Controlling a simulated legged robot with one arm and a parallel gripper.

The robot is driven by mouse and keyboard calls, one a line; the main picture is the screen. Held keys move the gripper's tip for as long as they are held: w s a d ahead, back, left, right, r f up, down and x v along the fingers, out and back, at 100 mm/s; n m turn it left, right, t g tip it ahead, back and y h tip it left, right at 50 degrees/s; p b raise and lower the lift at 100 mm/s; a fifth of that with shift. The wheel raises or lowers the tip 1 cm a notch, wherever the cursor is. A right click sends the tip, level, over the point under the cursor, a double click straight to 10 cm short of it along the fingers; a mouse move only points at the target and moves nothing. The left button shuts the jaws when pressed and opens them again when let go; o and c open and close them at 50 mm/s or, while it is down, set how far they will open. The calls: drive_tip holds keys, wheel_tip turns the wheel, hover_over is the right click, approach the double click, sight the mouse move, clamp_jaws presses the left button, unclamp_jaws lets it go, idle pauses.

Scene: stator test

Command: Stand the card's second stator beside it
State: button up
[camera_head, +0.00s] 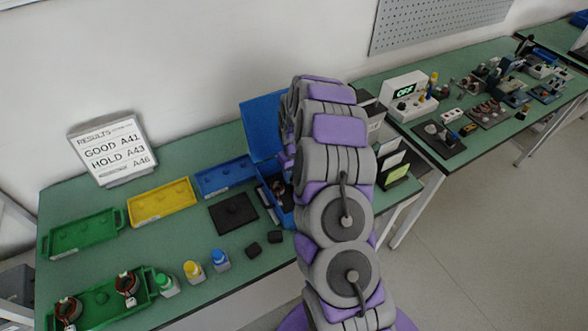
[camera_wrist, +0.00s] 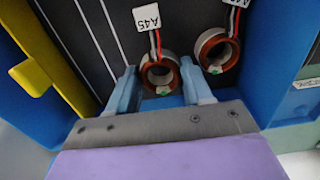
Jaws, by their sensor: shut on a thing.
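The results card (camera_head: 107,150) stands at the back left in the head view. It reads GOOD A41, HOLD A43 and, lower, A46. In the wrist view my gripper (camera_wrist: 160,84) has its two blue fingers on either side of a copper-and-white ring stator (camera_wrist: 148,76) tagged A45, and is shut on it. A second stator (camera_wrist: 209,37) lies just right of it; its tag is not readable. Both are over the dark floor of a blue box (camera_wrist: 272,60). My arm hides the gripper in the head view. Two more stators (camera_head: 68,309) (camera_head: 127,283) sit in the front green tray (camera_head: 98,312).
Empty-looking green (camera_head: 82,232), yellow (camera_head: 162,202) and blue (camera_head: 225,177) trays line the back. A black pad (camera_head: 233,213) and green, yellow and blue-capped bottles (camera_head: 193,271) stand nearer. The blue box's raised lid (camera_head: 262,125) is beside my arm. A yellow part (camera_wrist: 35,75) is left in the wrist view.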

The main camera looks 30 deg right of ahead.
drive_tip(key=shift+d+f, duration=0.2)
drive_tip(key=shift+d, duration=0.6)
drive_tip(key=shift+a+f, duration=0.25)
drive_tip(key=shift+a, duration=0.7)
drive_tip(key=shift+d, duration=0.35)
drive_tip(key=o, duration=0.8)
drive_tip(key=shift+d+f, duration=0.1)
drive_tip(key=o, duration=0.4)
drive_tip(key=shift+a, duration=0.35)
drive_tip(key=shift+d, duration=0.1)
drive_tip(key=shift+r, duration=0.4)
wheel_tip(320, 180, up, 17)
drive_tip(key=p, duration=0.2)
drive_tip(key=shift+f+p, duration=0.2)
drive_tip(key=shift+p, duration=0.1)
